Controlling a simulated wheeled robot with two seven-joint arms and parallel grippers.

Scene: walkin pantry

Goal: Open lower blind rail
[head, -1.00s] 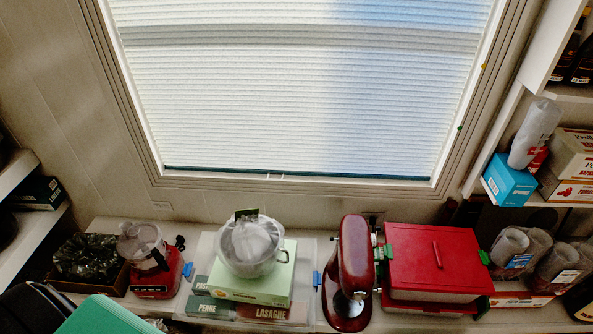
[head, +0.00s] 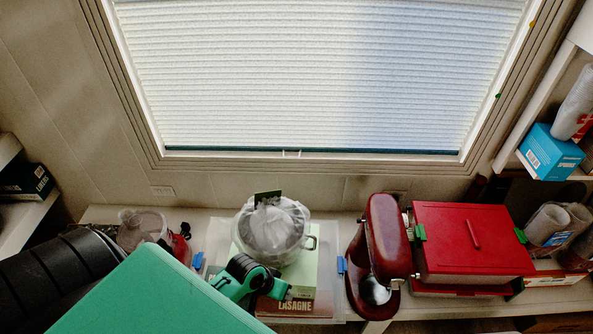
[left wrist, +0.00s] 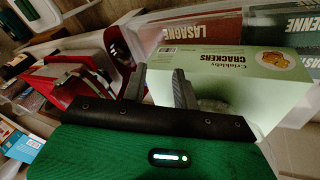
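The lower blind rail (head: 220,149) is a thin dark teal strip along the bottom of the white pleated blind (head: 310,80) in the head view. It lies close to the window's bottom frame, with a small light tab (head: 291,153) at its middle. My left gripper is over the counter, below and apart from the rail. In the left wrist view its two grey fingers (left wrist: 158,78) stand apart with nothing held between them. They are near the crackers box (left wrist: 225,82). The rail is not in the left wrist view. My right gripper is not in view.
On the counter are a pot (head: 270,232) on stacked boxes, a red stand mixer (head: 387,240) and a red lidded box (head: 470,240). Shelves with a blue box (head: 550,153) stand at the right. The wall in front of the window is clear.

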